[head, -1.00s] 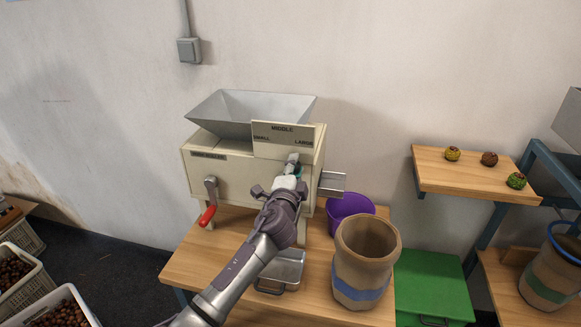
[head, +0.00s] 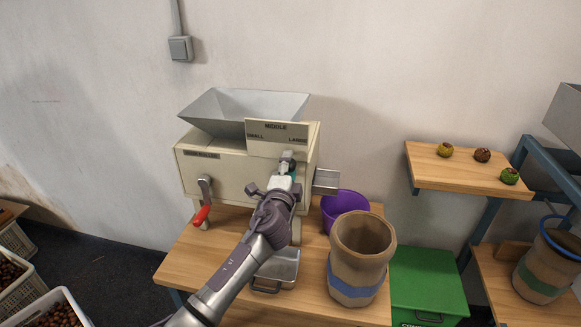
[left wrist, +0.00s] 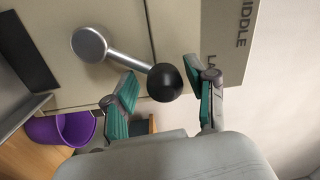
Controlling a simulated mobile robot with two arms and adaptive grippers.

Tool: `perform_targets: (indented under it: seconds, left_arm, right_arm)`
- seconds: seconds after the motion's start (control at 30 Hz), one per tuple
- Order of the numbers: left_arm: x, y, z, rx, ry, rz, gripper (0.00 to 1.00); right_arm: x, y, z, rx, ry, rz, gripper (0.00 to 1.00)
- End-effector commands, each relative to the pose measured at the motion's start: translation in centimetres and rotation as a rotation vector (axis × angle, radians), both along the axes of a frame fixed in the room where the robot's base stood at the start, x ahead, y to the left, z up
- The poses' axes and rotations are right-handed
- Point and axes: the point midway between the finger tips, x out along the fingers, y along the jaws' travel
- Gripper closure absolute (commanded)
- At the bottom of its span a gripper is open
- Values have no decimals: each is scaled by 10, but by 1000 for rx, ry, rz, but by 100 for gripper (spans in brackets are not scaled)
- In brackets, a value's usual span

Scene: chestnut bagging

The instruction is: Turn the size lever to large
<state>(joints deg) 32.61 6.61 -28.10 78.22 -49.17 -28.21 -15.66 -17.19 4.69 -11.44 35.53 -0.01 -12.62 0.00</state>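The size lever (left wrist: 125,62) in the left wrist view is a silver arm on a round pivot, with a black ball knob (left wrist: 164,83). It leans up from its pivot and somewhat toward the LARGE side. My left gripper (left wrist: 163,98) is open, with one finger on each side of the knob; I cannot tell whether either touches it. In the head view my left gripper (head: 287,165) is at the machine front, just under the sign (head: 277,132) marked SMALL, MIDDLE and LARGE, and hides the lever. My right gripper is not in view.
The cream machine (head: 222,172) with a grey hopper (head: 240,108) stands on a wooden table (head: 190,262). A red-handled crank (head: 203,212) is at its left. A purple bucket (head: 343,203), a sack (head: 358,260) and a metal tray (head: 280,268) are close to my arm.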

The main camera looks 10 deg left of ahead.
Motion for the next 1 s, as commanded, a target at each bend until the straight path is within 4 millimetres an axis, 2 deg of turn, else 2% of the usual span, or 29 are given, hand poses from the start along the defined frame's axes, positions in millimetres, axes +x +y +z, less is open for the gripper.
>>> perform_targets:
  seconds: [0.27,0.43,0.8,1.0]
  left_arm:
    - [-1,-3,2,-5,-3,-5,40]
    - [-13,-2,0,-4,-4,-5,40]
    - [-88,0,-6,-5,-1,-4,40]
    - [-114,1,-7,-4,0,-2,40]
  right_arm:
    - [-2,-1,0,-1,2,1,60]
    - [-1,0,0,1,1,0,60]
    - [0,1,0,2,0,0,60]
    - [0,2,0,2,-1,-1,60]
